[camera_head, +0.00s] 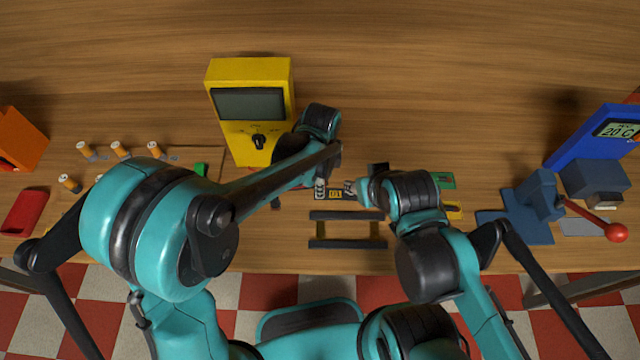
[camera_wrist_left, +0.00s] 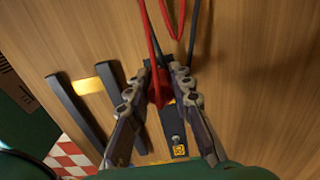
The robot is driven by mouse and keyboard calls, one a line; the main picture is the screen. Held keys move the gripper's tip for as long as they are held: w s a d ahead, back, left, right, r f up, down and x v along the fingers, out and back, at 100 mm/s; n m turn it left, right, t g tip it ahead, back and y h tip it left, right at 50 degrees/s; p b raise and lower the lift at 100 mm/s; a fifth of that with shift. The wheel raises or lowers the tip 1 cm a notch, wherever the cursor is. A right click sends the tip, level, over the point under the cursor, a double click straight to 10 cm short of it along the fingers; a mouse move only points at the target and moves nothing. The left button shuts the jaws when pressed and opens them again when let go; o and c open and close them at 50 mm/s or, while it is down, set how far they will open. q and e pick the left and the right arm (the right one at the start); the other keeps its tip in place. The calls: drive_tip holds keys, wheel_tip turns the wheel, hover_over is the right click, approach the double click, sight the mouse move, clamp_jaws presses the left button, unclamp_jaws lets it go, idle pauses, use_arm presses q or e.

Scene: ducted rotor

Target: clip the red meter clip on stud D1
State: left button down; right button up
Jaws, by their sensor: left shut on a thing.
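My left gripper (camera_head: 321,188) reaches down over the middle of the bench. In the left wrist view my left gripper (camera_wrist_left: 163,78) is shut on the red meter clip (camera_wrist_left: 158,92), with a red cable running up from it. Just past the clip lies a dark block (camera_wrist_left: 168,117) with a metal stud (camera_wrist_left: 177,139) and a yellow tag. In the head view a yellow label (camera_head: 336,194), seemingly D1, shows between my two grippers. Whether the clip touches a stud is not clear. My right gripper (camera_head: 352,187) is close on the right; its jaws are too small to read.
A yellow meter (camera_head: 250,85) stands behind. A dark frame with two bars (camera_head: 347,216) lies in front of the grippers. A blue press with a red-knobbed lever (camera_head: 540,200) stands at right. Several small cylinders (camera_head: 120,149) stand at left.

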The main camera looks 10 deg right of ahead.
use_arm(q)
drive_tip(key=shift+f, duration=0.15)
drive_tip(key=c, duration=1.3)
unclamp_jaws()
drive_tip(key=shift+o, duration=0.2)
wheel_tip(320, 180, up, 12)
